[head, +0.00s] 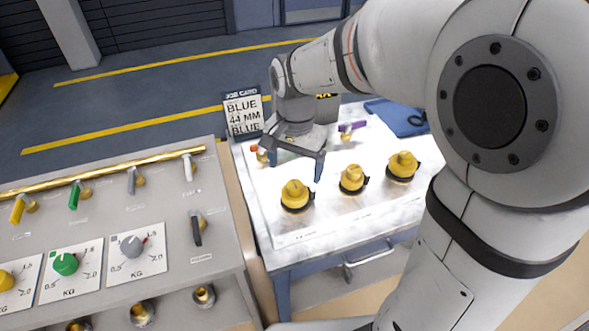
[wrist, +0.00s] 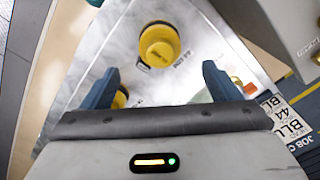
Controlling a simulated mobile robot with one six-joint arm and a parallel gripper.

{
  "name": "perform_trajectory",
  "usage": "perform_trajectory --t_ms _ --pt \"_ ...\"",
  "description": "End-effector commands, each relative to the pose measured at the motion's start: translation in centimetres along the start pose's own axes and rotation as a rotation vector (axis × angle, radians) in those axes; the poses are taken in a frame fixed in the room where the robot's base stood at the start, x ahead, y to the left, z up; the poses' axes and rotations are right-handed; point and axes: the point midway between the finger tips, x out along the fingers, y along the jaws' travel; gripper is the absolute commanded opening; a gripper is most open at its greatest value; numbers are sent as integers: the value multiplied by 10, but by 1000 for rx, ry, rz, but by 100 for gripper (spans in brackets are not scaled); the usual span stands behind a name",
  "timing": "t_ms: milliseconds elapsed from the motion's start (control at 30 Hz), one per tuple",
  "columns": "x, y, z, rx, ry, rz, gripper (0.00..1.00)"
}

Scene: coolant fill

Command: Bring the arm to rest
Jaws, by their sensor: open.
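My gripper (head: 296,166) is open and empty above the white-topped bench (head: 290,246). Its two blue fingers point down and stand wide apart; they also show in the wrist view (wrist: 160,90). Yellow caps stand on the bench below and to the right of it in the head view: a left one (head: 296,195), a middle one (head: 353,179) and a right one (head: 402,165). In the wrist view one yellow cap (wrist: 159,46) shows beyond the fingers, and another (wrist: 120,97) is partly hidden by the left finger. My arm spans the right side of the head view.
A job card (head: 243,112) reading "BLUE 44 MM BLUE" stands behind the gripper. A blue cloth (head: 398,117) lies at the bench's back right, near a small purple-handled valve (head: 351,127). A grey panel (head: 120,210) with levers, dials and a brass pipe (head: 100,172) stands to the left.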

Motion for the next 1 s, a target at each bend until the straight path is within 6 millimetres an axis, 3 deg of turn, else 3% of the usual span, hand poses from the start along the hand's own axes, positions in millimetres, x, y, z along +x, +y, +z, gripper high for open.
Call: perform_trajectory --t_ms 467,567,733,900,1000 --pt "-3 6 1 -15 7 -6 83" --pt "-11 27 3 -65 28 -23 83" --pt "-26 83 16 -223 102 -55 83" --pt "-30 130 34 -381 180 -61 83" --pt "-29 148 43 -447 213 -56 83"
